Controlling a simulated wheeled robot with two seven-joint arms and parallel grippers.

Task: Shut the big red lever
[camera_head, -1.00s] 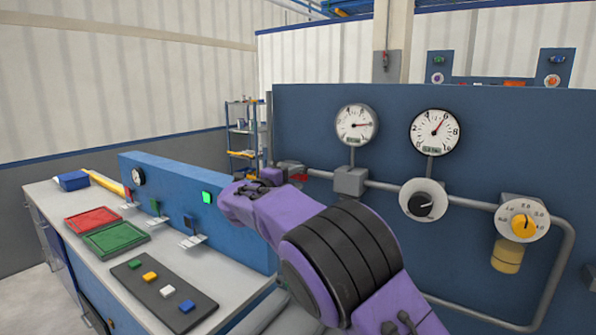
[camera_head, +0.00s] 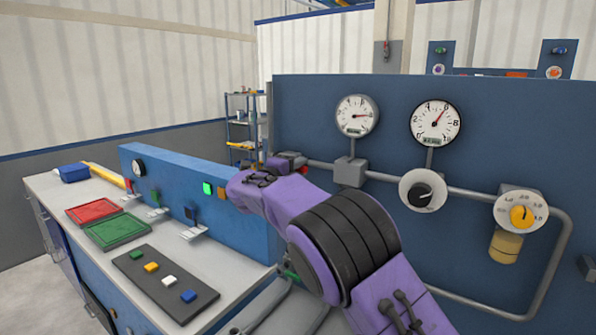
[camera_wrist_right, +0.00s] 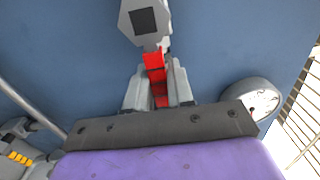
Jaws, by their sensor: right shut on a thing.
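The big red lever (camera_wrist_right: 154,75) shows in the right wrist view as a red bar below a grey hexagonal fitting (camera_wrist_right: 145,20). My right gripper (camera_wrist_right: 159,92) has its two grey fingers on either side of the bar and is shut on it. In the head view, the right gripper (camera_head: 284,163) is at the left end of the grey pipe on the blue panel. It and the purple wrist hide most of the lever there. My left gripper is not in view.
The blue panel (camera_head: 300,120) carries two white gauges (camera_head: 357,115) (camera_head: 435,122), a black knob (camera_head: 422,195) and a yellow knob (camera_head: 521,216). On the left, a bench holds red and green trays (camera_head: 93,209) (camera_head: 117,231) and a low blue board (camera_head: 170,180).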

